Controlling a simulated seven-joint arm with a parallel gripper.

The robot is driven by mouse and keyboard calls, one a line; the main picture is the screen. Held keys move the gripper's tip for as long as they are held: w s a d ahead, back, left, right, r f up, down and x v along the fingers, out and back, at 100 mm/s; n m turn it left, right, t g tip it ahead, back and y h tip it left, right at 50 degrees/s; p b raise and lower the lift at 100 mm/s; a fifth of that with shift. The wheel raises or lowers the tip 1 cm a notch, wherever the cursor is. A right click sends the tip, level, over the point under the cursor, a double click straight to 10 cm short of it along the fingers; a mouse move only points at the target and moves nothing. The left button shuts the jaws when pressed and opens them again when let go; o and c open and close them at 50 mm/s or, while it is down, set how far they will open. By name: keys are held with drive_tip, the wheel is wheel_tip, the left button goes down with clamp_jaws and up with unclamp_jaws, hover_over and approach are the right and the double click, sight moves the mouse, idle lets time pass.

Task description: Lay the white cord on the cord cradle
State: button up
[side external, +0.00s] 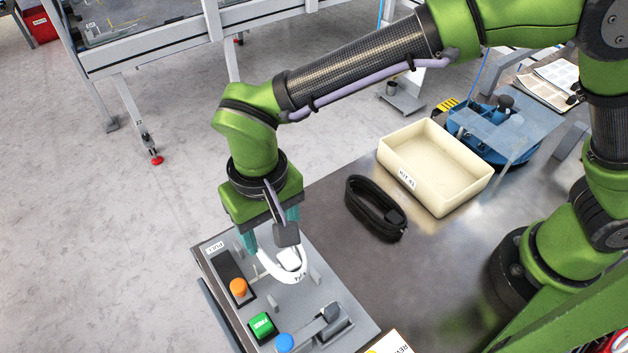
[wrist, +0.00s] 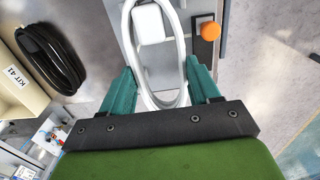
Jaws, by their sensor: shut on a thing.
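The white cord (side external: 296,277) is a coiled loop with a tag. It hangs from my gripper (side external: 270,235) over the grey panel at the lower middle of the side view. In the wrist view the cord (wrist: 181,50) runs between the teal fingers of my gripper (wrist: 161,78), which is shut on it. A white block (wrist: 150,24) shows inside the loop there. Small grey upright tabs (side external: 315,275) stand on the panel near the cord. I cannot tell for sure whether these are the cord cradle, and I cannot tell whether the cord touches the panel.
The panel carries an orange knob (side external: 238,288), a green button (side external: 262,326) and a blue button (side external: 284,342). A black coiled cord (side external: 375,210) lies on the table beside a cream bin (side external: 462,198) marked KIT 41.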

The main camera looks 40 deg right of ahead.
drive_tip(key=shift+f, duration=3.75)
drive_tip(key=o, duration=1.2)
drive_tip(key=shift+o, duration=0.2)
